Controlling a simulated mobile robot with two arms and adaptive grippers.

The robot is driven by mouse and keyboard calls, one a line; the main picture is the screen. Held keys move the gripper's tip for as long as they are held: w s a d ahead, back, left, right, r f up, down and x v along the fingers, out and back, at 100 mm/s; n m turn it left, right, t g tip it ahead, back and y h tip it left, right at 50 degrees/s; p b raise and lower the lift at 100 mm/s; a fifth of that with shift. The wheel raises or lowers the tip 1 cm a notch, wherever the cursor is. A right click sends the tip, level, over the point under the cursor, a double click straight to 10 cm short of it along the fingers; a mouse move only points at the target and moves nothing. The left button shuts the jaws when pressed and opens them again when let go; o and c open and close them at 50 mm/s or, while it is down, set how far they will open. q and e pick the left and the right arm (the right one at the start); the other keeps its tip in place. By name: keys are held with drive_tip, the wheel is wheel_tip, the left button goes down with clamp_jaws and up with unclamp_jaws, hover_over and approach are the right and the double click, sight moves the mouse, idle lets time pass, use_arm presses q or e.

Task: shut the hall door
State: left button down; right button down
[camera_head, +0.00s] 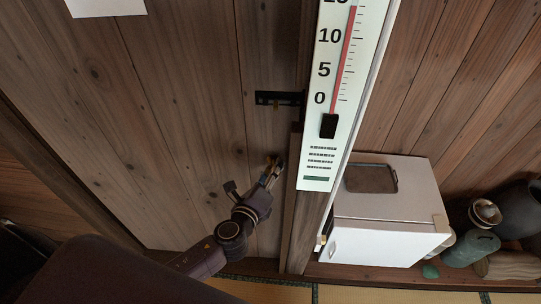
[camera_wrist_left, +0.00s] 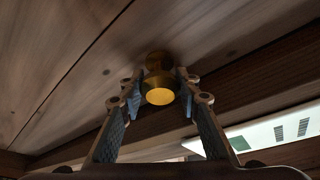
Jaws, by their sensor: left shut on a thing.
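The hall door (camera_head: 190,110) is a wall-like panel of brown wooden planks filling the left and middle of the head view. Its right edge lies close to a wooden post (camera_head: 303,225); I cannot tell whether a gap is left there. A small brass knob (camera_wrist_left: 160,88) sticks out of the planks. My left gripper (camera_head: 271,172) is at the knob, low near the door's right edge. In the left wrist view, its two fingers (camera_wrist_left: 160,93) are closed on the knob from both sides. My right gripper is not in view.
A black latch (camera_head: 279,98) sits above the knob. A large thermometer board (camera_head: 318,165) hangs right of the door. Beyond it stand a small white cabinet (camera_head: 385,225) with a dark tray (camera_head: 371,179) on top, and several pots (camera_head: 475,247). Tatami (camera_head: 400,295) shows along the bottom.

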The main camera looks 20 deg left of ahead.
use_arm(q)
drive_tip(key=shift+m+h, duration=0.4)
drive_tip(key=shift+h, duration=0.2)
drive_tip(key=s, duration=0.3)
drive_tip(key=s+d, duration=0.1)
drive_tip(key=shift+s+f, duration=0.15)
drive_tip(key=shift+f, duration=0.1)
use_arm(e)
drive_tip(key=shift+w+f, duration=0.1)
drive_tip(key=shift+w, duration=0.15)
use_arm(q)
drive_tip(key=shift+s+d+f, duration=0.1)
drive_tip(key=c, duration=1.7)
unclamp_jaws()
drive_tip(key=shift+s, duration=0.1)
drive_tip(key=o, duration=0.3)
drive_tip(key=shift+s+r, duration=0.25)
drive_tip(key=v, duration=1.2)
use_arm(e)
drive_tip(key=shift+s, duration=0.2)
